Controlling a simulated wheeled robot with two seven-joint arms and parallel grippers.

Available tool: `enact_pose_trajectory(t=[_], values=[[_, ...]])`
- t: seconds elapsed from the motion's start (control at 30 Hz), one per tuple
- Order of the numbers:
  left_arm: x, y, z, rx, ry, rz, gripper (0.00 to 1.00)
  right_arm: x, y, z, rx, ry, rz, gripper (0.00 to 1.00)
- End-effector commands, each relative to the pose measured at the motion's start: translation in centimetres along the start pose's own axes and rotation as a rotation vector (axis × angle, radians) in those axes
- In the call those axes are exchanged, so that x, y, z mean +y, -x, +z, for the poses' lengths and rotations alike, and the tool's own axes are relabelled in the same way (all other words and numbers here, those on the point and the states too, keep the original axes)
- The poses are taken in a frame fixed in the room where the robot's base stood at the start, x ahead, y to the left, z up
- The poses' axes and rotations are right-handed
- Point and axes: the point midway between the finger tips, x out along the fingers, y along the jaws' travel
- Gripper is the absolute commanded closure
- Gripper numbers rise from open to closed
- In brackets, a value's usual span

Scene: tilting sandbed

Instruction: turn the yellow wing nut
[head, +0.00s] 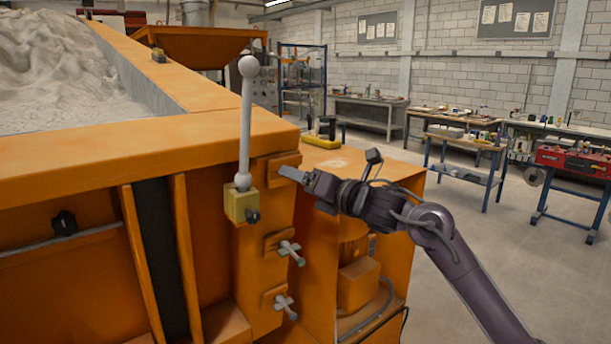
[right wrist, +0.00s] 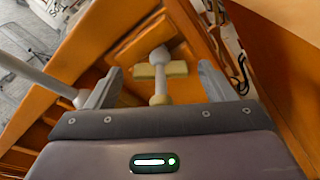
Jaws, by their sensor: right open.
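The yellow wing nut (right wrist: 174,69) shows in the right wrist view as a pale yellow crossbar on a grey stud, in front of an orange plate. My right gripper (right wrist: 160,84) is open, with one finger on each side of the wing nut and a visible gap to both. How deep the nut sits between the fingers is hard to tell. In the head view my right gripper (head: 292,174) is at the uppermost orange plate (head: 283,161) on the machine's corner, and I cannot make out the yellow nut there. My left gripper is not in view.
A grey lever (head: 246,120) with a ball top rises from a yellow block (head: 240,204) just left of my gripper. Two grey wing nuts (head: 290,252) (head: 285,306) sit below. The sandbed's orange rim (head: 150,135) is left; open floor lies right.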

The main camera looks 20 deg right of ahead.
Motion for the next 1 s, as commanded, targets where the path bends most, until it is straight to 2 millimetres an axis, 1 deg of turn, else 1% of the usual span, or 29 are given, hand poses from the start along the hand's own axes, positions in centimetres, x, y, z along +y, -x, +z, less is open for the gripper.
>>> enact_pose_trajectory(t=[0.2,0.5,0.53,0.57,0.77,1.0], values=[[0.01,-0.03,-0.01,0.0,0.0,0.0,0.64,-0.05,-0.03,-0.04,0.0,0.0,-0.001,0.24],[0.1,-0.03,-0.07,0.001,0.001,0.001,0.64,-0.06,-0.02,-0.05,0.0,0.0,-0.001,0.63],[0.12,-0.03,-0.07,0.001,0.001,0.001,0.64,-0.06,-0.01,-0.05,0.0,0.0,-0.001,0.67],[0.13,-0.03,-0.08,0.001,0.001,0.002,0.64,-0.06,-0.01,-0.05,0.0,0.0,-0.001,0.68],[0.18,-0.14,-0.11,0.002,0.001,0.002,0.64,-0.1,-0.01,-0.09,0.001,-0.014,0.002,0.68],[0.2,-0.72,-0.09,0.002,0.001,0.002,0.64,-0.23,-0.02,-0.2,0.001,-0.11,0.023,0.68]])
